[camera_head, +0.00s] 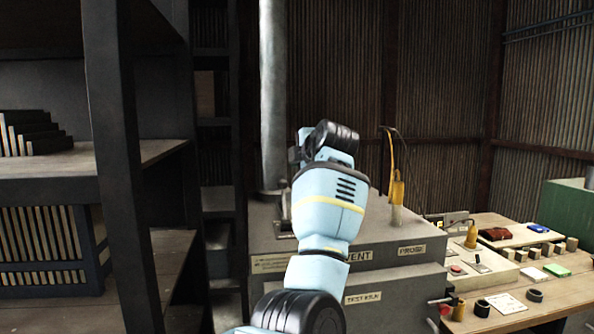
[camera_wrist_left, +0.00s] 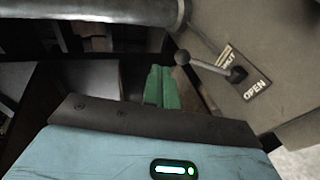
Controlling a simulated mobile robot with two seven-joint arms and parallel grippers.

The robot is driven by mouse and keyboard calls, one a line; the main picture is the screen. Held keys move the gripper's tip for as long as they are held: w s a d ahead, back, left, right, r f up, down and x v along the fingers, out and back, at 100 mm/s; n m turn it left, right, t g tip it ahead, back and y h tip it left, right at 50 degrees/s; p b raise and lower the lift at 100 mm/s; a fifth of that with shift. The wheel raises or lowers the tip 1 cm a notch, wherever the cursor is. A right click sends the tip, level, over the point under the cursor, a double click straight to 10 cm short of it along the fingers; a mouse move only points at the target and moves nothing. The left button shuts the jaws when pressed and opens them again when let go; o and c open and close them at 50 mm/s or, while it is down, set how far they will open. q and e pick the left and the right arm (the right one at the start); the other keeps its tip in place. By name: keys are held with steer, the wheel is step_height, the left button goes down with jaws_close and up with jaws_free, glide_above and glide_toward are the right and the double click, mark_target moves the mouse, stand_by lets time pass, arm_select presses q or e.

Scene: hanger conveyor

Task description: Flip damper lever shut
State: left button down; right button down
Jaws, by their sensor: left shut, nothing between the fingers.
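In the left wrist view the damper lever (camera_wrist_left: 208,66) is a grey rod with a round ball knob, pivoting on a dark hub on a grey panel. Its knob end points left, away from the hub. A SHUT label (camera_wrist_left: 225,56) is beside the rod and an OPEN label (camera_wrist_left: 257,90) is beyond the hub. My left gripper (camera_wrist_left: 160,76) has green fingers closed together and empty, just left of the knob; I cannot tell whether they touch. In the head view my left arm covers the fingers and much of the kiln top. My right gripper is not in view.
A vertical flue pipe (camera_head: 273,95) rises from the grey test kiln (camera_head: 395,282). A yellow probe (camera_head: 397,189) with a cable stands on the kiln's right. A bench (camera_head: 565,288) with small parts is at right; a dark shelf rack (camera_head: 110,130) is at left.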

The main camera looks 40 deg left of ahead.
arm_select(q)
steer(key=s+d+r, duration=0.2)
steer(key=d+r, duration=0.2)
steer(key=shift+s+d+r, duration=0.15)
steer(key=shift+s+d, duration=0.05)
steer(key=shift+s, duration=0.1)
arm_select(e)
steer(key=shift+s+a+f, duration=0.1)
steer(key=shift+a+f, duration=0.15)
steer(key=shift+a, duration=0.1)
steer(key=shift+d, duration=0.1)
